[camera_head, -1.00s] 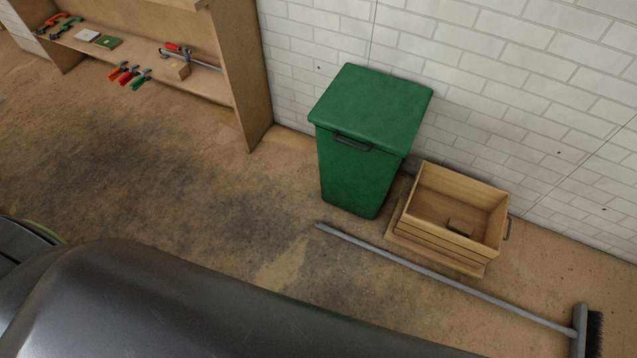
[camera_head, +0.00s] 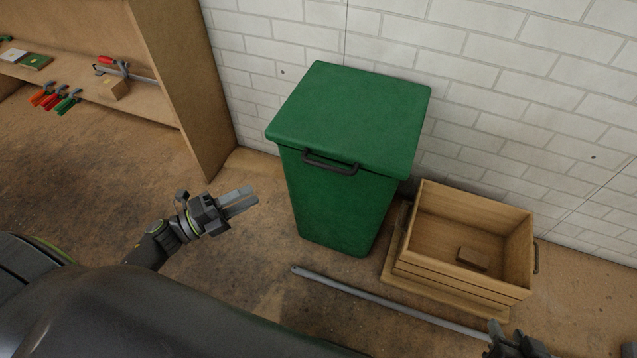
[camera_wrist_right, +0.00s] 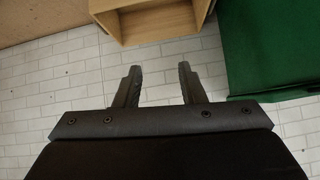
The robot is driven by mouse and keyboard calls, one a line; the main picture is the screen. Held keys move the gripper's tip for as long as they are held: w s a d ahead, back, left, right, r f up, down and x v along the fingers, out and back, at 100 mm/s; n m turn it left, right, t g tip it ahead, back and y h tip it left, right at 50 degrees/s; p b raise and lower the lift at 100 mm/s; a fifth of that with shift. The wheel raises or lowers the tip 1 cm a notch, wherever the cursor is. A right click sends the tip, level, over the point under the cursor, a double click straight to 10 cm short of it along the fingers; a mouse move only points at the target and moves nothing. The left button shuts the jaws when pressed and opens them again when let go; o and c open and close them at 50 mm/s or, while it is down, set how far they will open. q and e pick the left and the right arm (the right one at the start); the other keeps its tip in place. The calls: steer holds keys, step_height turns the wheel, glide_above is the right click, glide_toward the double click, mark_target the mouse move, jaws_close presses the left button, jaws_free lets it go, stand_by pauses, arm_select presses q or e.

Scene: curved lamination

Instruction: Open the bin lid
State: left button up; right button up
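The green bin (camera_head: 340,205) stands upright against the wall. Its green lid (camera_head: 355,115) lies flat and closed on top, with a dark handle (camera_head: 330,164) at the front edge. My left gripper (camera_head: 252,202) is left of the bin, apart from it and empty; how far its fingers are apart is unclear. My right gripper (camera_head: 492,328) only partly shows at the bottom right edge of the head view. In the right wrist view its fingers (camera_wrist_right: 159,75) are apart with nothing between them. The bin also shows in that view (camera_wrist_right: 270,45).
A wooden crate (camera_head: 415,255) with a small block (camera_head: 472,258) inside stands right of the bin. A broom handle (camera_head: 375,296) lies on the floor in front. A wooden shelf (camera_head: 180,90) with clamps stands at the left. The floor between shelf and bin is clear.

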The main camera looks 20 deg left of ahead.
arm_select(q)
steer(key=w+d+r+m+h, duration=0.1)
steer(key=w+d+r, duration=0.2)
steer(key=w+d, duration=0.8)
steer(key=d, duration=0.2)
steer(key=shift+d+m+g, duration=0.35)
steer(key=shift+m+g, duration=0.05)
arm_select(e)
steer(key=shift+s+a+r, duration=0.25)
steer(key=shift+s+r, duration=0.05)
steer(key=shift+r, duration=0.15)
arm_select(q)
steer(key=shift+f, duration=0.1)
jaws_close()
